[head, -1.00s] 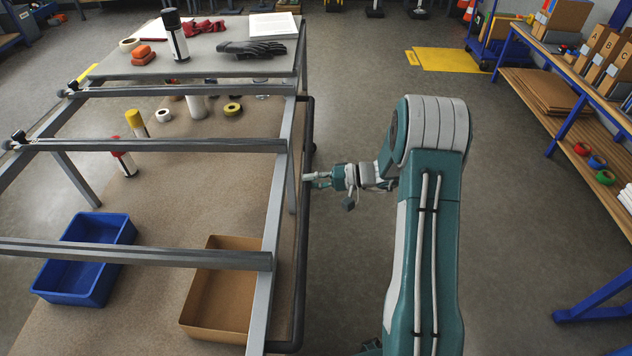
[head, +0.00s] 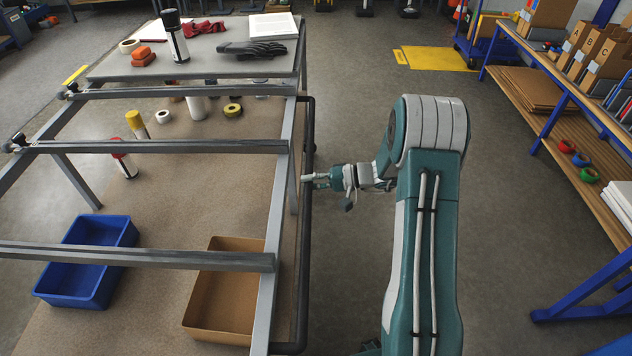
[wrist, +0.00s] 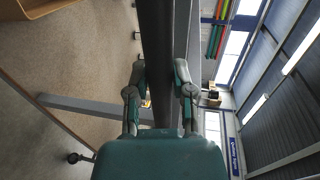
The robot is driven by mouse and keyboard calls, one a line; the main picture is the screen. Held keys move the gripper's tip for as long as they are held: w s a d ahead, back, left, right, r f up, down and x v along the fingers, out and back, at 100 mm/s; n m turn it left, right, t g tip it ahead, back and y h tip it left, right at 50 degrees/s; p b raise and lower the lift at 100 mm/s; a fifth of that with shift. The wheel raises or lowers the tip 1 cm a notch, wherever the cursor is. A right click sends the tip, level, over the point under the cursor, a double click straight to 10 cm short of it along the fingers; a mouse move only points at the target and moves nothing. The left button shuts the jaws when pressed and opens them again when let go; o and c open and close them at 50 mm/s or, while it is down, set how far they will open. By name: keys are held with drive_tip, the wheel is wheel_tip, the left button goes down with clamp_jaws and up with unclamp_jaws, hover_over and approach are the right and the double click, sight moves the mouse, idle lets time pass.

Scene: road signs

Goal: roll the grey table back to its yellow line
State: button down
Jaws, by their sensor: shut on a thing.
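The grey table (head: 283,185) is an open grey metal frame on the left of the head view, with a grey top at its far end and a brown lower shelf. A black handle bar (head: 304,240) runs along its right side. My gripper (head: 312,178) is shut on this bar. The wrist view shows the bar (wrist: 155,45) passing between my two fingers (wrist: 160,85). A short yellow strip (head: 75,75) shows on the floor beyond the table's far left side; the table may hide more of it.
On the table are a blue bin (head: 88,262), a brown box (head: 222,290), tape rolls, bottles and a black glove (head: 250,48). A blue-framed shelf (head: 545,120) stands on the right. A yellow floor plate (head: 439,58) lies farther back. Bare floor lies between table and shelf.

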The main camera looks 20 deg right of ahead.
drive_tip(key=shift+s+a+f, duration=0.15)
drive_tip(key=shift+a+f, duration=0.05)
drive_tip(key=shift+f, duration=0.2)
drive_tip(key=shift+c, duration=2.4)
unclamp_jaws()
drive_tip(key=shift+d, duration=0.2)
drive_tip(key=v, duration=1.2)
drive_tip(key=shift+d, duration=0.4)
drive_tip(key=shift+r, duration=0.15)
